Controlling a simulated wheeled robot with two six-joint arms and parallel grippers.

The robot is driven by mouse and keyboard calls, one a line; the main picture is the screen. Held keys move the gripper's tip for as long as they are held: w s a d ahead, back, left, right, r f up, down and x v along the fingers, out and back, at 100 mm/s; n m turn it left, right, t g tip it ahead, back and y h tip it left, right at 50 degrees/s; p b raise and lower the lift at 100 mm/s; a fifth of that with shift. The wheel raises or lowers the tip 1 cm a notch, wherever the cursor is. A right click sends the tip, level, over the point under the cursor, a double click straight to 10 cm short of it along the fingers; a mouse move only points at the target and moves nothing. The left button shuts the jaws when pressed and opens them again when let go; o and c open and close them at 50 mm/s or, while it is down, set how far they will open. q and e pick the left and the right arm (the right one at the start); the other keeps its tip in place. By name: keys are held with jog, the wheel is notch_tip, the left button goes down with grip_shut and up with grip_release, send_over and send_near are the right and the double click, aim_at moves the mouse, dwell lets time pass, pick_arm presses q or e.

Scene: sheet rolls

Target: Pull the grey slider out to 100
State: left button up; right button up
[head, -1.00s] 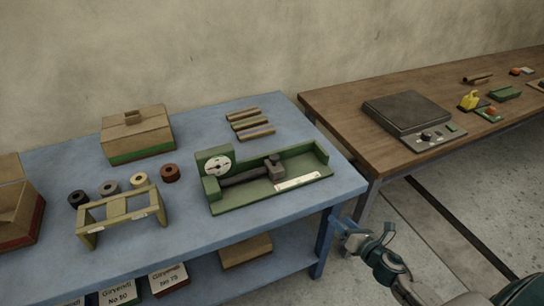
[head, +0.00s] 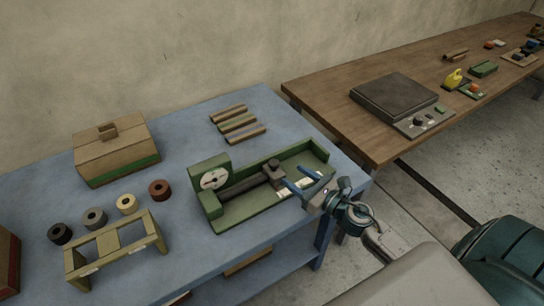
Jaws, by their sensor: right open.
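The green gauge tray (head: 238,216) lies on the blue table, with a round white dial (head: 214,180) at its left end. The grey slider (head: 273,172) is a dark block with an upright knob, at the right end of a dark bar. A white scale strip (head: 287,189) lies along the tray floor, partly covered by my gripper. My right gripper (head: 297,180) is open, its two blue fingers pointing left at the slider, just to its right. I cannot tell whether the fingers touch it. My left gripper is not in view.
A brown table (head: 340,115) with a dark scale (head: 394,96) stands at the right.

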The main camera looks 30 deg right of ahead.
aim_at(278, 165)
jog(key=p+x, duration=0.2)
jog(key=x, duration=0.1)
jog(key=shift+w+a+r, duration=0.1)
jog(key=shift+w+r, duration=0.05)
jog(key=shift+r, duration=0.2)
jog(key=x, duration=0.2)
jog(key=p+x, duration=0.2)
jog(key=x, duration=0.1)
jog(key=shift+w+a+f, duration=0.1)
jog(key=shift+w+f, duration=0.15)
jog(key=shift+f, duration=0.1)
jog(key=shift+w, duration=0.15)
jog(key=shift+a+f, duration=0.1)
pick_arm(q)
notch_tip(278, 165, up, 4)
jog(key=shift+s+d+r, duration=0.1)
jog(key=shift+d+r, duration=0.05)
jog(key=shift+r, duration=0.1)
pick_arm(e)
grip_shut()
